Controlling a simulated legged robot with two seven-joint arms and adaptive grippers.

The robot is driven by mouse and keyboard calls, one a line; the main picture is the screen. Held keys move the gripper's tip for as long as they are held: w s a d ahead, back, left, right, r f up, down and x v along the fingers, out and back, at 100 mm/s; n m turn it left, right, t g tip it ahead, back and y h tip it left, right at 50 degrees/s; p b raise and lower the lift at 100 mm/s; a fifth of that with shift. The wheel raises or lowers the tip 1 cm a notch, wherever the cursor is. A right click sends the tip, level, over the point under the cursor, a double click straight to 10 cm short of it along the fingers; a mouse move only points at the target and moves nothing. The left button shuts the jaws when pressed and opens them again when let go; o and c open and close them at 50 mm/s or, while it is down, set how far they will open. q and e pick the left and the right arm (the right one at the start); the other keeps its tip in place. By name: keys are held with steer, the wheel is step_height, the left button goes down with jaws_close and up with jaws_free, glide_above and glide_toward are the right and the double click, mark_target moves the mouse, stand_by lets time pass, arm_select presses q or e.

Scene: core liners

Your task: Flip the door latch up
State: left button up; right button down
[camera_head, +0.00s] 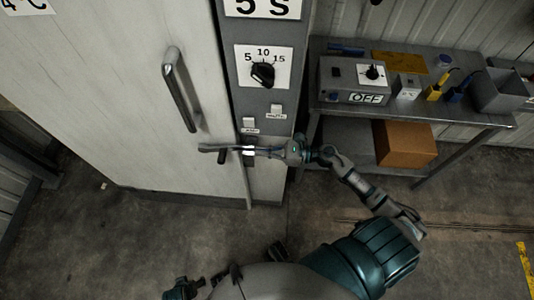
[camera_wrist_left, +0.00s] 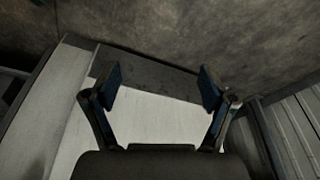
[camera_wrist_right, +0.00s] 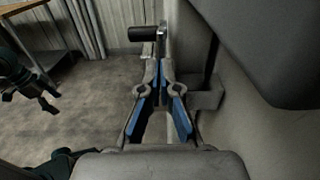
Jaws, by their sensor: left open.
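The tall pale door (camera_head: 130,100) carries a long bar handle (camera_head: 180,90). The latch is a small dark grip (camera_head: 222,157) at the door's edge, low beside the grey panel; it also shows in the right wrist view (camera_wrist_right: 145,33), sticking out leftward from a metal piece. My right gripper (camera_head: 205,148) reaches across the panel to the latch, fingers pointing left; in its wrist view the fingertips (camera_wrist_right: 158,65) are together just short of the grip. Contact is unclear. My left gripper (camera_wrist_left: 160,82) is open and empty, low at the head view's bottom edge.
The grey panel (camera_head: 280,100) holds a dial (camera_head: 263,75) and two small switches. A metal bench (camera_head: 440,120) on the right bears a control box (camera_head: 350,85), tools and a bin, with a cardboard box (camera_head: 405,145) beneath. The floor before the door is clear.

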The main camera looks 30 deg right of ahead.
steer(key=r, duration=0.1)
steer(key=r+p, duration=0.1)
steer(key=shift+w+a+r, duration=0.1)
steer(key=shift+a+r, duration=0.1)
steer(key=shift+r, duration=0.15)
arm_select(q)
steer(key=shift+g, duration=0.3)
steer(key=f, duration=0.2)
steer(key=s+f, duration=0.1)
steer(key=f, duration=0.1)
steer(key=shift+s+a+f, duration=0.1)
steer(key=shift+f, duration=0.05)
arm_select(e)
steer(key=shift+f, duration=0.1)
